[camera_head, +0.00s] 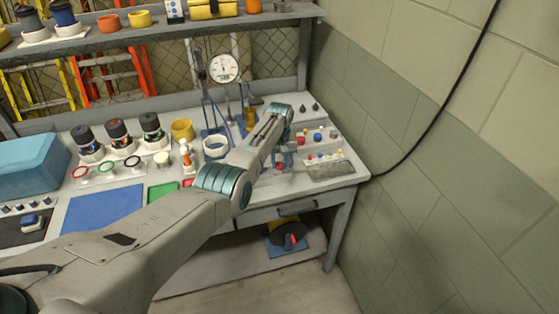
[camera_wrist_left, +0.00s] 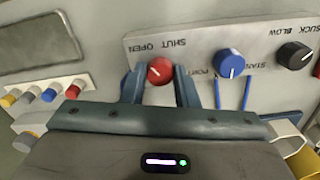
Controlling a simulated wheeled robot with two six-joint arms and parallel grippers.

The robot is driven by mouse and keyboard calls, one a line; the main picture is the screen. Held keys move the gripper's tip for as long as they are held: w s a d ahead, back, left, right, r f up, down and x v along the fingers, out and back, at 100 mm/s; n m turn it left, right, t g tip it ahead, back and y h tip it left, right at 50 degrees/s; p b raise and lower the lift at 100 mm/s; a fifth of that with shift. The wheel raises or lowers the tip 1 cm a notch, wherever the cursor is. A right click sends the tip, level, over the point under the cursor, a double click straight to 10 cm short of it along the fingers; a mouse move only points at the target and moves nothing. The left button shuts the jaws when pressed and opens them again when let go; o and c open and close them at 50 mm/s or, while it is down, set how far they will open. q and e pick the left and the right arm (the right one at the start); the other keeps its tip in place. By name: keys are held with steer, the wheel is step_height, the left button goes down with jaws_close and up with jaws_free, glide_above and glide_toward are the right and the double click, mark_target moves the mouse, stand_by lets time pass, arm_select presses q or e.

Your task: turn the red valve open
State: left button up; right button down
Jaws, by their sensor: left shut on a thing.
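The red valve (camera_wrist_left: 160,71) is a small round knob on a light panel, beside the upside-down words SHUT and OPEN. My left gripper (camera_wrist_left: 158,82) has one finger on each side of it and is shut on it. In the head view the red valve (camera_head: 279,166) shows as a small red spot below my left gripper (camera_head: 280,157), at the right end of the bench. A pale mark shows on the knob's face, but which word it points to is hard to tell. My right gripper is not in view.
A blue knob (camera_wrist_left: 229,62) and a black knob (camera_wrist_left: 295,55) stand in line with the valve. Small coloured buttons (camera_head: 325,157) and a grey plate (camera_head: 331,172) lie just right of the gripper. A dial gauge (camera_head: 223,68) stands behind. A wall bounds the bench on the right.

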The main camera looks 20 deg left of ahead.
mark_target(279, 164)
arm_select(q)
steer(key=shift+w+r+n, duration=0.1)
steer(key=shift+r+n, duration=0.05)
steer(key=shift+n, duration=1.05)
steer(key=o, duration=1)
steer(key=shift+r, duration=0.5)
step_height(279, 164, up, 10)
steer(key=shift+f+b, duration=0.1)
steer(key=shift+b, duration=0.7)
steer(key=shift+f, duration=0.1)
